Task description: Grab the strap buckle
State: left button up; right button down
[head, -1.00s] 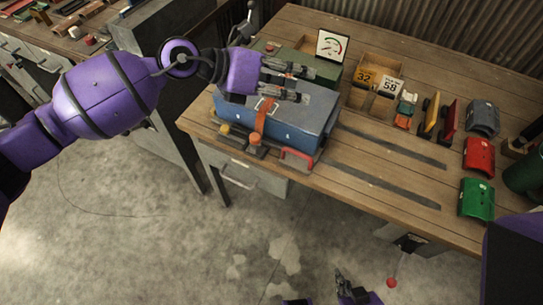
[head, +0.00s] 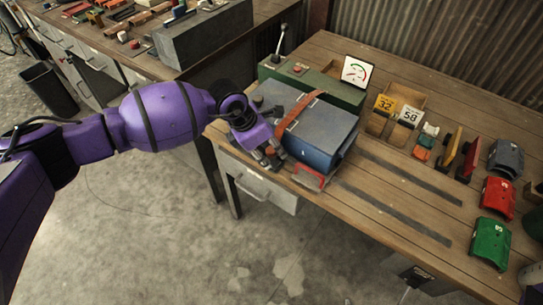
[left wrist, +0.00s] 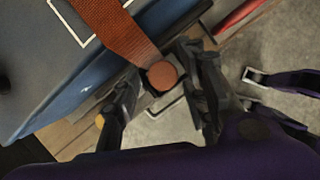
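A blue toolbox (head: 325,137) stands near the front left of the wooden bench, with a brown-orange strap (head: 300,111) across its lid. The strap also shows in the left wrist view (left wrist: 118,27). At its lower end is the strap buckle (left wrist: 163,76), a round orange-brown disc in a dark mount. My left gripper (head: 271,158) is at the toolbox's front face. In the left wrist view its open fingers (left wrist: 160,100) stand on either side of the buckle, with visible gaps. The gripper hides the buckle in the head view. My right gripper is not clearly visible.
A red handle (head: 308,177) sits at the bench edge, close right of the left gripper. A green box (head: 335,88) and gauge card (head: 356,71) stand behind the toolbox. A drawer handle (head: 251,187) projects below the bench.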

pick_arm(q)
jog(key=shift+d+f, duration=0.1)
jog(key=shift+f, duration=0.35)
jog(key=shift+c, duration=0.3)
grip_shut()
jog(key=shift+r, duration=0.1)
jog(key=shift+r, duration=0.1)
